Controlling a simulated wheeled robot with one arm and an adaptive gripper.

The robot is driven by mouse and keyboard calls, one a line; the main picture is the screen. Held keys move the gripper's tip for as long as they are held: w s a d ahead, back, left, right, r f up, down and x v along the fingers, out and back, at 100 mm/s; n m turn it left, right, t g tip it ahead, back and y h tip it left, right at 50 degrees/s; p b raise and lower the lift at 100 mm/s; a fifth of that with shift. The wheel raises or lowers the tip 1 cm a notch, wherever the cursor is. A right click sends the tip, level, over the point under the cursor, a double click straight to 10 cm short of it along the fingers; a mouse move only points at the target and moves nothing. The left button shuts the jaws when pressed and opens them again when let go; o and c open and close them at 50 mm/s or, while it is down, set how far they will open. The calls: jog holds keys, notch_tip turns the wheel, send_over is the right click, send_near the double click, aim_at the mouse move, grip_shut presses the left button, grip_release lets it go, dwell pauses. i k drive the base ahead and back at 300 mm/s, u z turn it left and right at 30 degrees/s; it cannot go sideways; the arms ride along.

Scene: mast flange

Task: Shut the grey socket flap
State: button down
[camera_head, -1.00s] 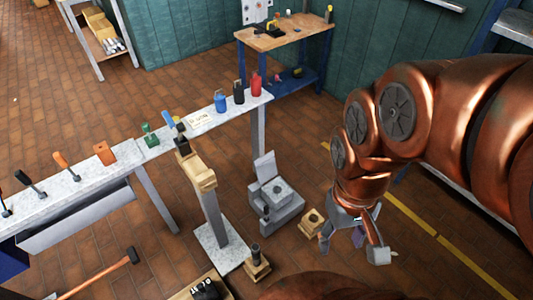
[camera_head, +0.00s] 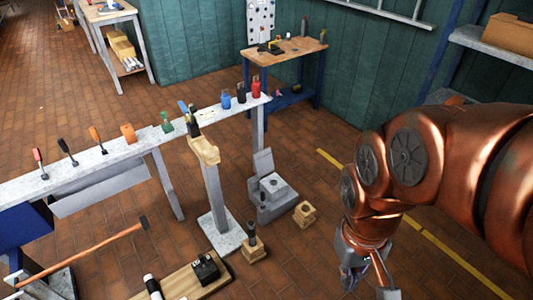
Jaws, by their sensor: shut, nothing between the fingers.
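The grey socket (camera_head: 275,198) is a stepped grey block on the brick floor, right of the post with the wooden top. Its grey flap (camera_head: 263,162) stands up, open, at the back of the block. The square upper face with a round mark in its middle is uncovered. My gripper (camera_head: 366,284) hangs at the lower right, to the right of the socket and clearly apart from it. It is shut and empty, and its tips are partly cut off by the bottom edge of the picture.
A small wooden block with a hole (camera_head: 304,213) sits on the floor between the socket and my gripper. A wooden base with a dark peg (camera_head: 253,247) stands in front of the socket. The post (camera_head: 213,195) and a long bench (camera_head: 100,163) are to the left.

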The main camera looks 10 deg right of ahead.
aim_at(263, 160)
jog(key=z, duration=1.15)
jog(key=i, duration=3.65)
jog(key=u, duration=3.6)
